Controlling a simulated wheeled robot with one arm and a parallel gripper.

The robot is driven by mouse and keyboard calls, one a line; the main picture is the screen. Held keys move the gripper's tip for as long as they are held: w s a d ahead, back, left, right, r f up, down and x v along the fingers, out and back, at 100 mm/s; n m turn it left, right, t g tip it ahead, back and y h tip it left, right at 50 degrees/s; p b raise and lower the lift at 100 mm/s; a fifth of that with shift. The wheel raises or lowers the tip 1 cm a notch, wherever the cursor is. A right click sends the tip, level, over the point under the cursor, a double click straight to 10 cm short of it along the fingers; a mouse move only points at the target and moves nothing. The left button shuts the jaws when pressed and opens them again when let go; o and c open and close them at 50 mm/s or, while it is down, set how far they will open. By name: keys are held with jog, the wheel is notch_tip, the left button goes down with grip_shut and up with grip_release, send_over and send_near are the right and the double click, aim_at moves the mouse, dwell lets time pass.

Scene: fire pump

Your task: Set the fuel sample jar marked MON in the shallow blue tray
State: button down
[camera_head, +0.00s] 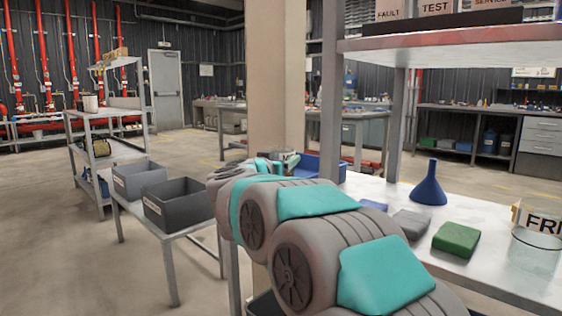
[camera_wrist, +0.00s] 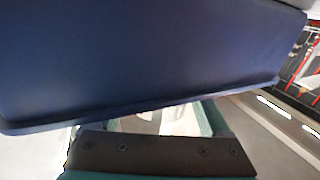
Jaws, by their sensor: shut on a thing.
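My gripper (camera_head: 285,162) is at the far end of my outstretched arm, beside a blue open container (camera_head: 322,167) that looks like the blue tray. In the wrist view, a large dark blue wall with a rim (camera_wrist: 150,60) fills the upper part, very close. It hides the fingertips of my gripper. Something pale shows between the teal fingers, mostly hidden; I cannot read any label on it. No jar marked MON can be made out. A clear glass jar marked FRI (camera_head: 535,252) stands at the right end of the table.
On the table (camera_head: 480,265) are a blue funnel (camera_head: 428,184), a green block (camera_head: 456,239), a grey block (camera_head: 411,224) and a flat blue piece (camera_head: 373,206). A shelf (camera_head: 450,45) overhangs it. A post (camera_head: 278,90) stands behind my arm. Dark bins (camera_head: 178,206) sit on a left table.

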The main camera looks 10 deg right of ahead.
jog(key=shift+f, duration=0.1)
grip_release()
jog(key=p+v, duration=0.1)
jog(key=v, duration=1.1)
jog(key=shift+s, duration=0.1)
